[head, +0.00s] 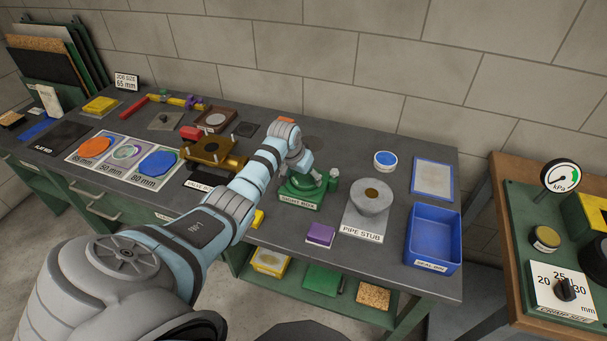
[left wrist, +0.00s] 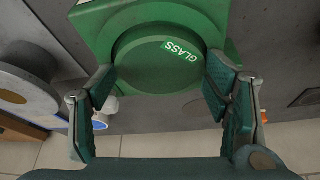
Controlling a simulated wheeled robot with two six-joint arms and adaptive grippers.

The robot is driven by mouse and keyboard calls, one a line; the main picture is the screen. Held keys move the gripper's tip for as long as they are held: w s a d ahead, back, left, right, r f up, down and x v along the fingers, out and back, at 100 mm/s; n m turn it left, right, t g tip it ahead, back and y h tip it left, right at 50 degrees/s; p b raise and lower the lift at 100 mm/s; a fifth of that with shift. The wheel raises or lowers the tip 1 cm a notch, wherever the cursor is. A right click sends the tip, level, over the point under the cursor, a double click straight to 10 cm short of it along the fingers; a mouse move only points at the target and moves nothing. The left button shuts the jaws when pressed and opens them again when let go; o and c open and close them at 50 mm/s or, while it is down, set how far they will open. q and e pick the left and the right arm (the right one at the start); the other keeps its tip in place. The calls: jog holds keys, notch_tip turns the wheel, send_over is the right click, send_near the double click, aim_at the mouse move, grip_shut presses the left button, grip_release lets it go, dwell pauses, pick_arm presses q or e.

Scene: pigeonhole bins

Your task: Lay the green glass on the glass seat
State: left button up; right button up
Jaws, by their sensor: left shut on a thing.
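The green glass (left wrist: 160,58) is a round green disc with a white GLASS label in the left wrist view. My left gripper (left wrist: 158,88) has a finger on each side of it and is shut on it. A square green body (left wrist: 98,25) lies under the disc. In the head view this green body (head: 300,195) stands on the bench with a white label at its front, and my left gripper (head: 303,174) is over it. The glass seat is hidden under the disc and gripper, and I cannot tell whether the disc touches it. My right gripper is not in view.
A grey pipe stub (head: 371,196) and a blue bin (head: 434,237) stand to the right. A brown fixture (head: 213,151) and a row of size cards (head: 108,168) lie left. A purple block (head: 320,235) lies in front.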

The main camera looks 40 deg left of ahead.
pick_arm(q)
jog(key=shift+f, duration=0.1)
jog(key=o, duration=1.4)
jog(key=v, duration=1.2)
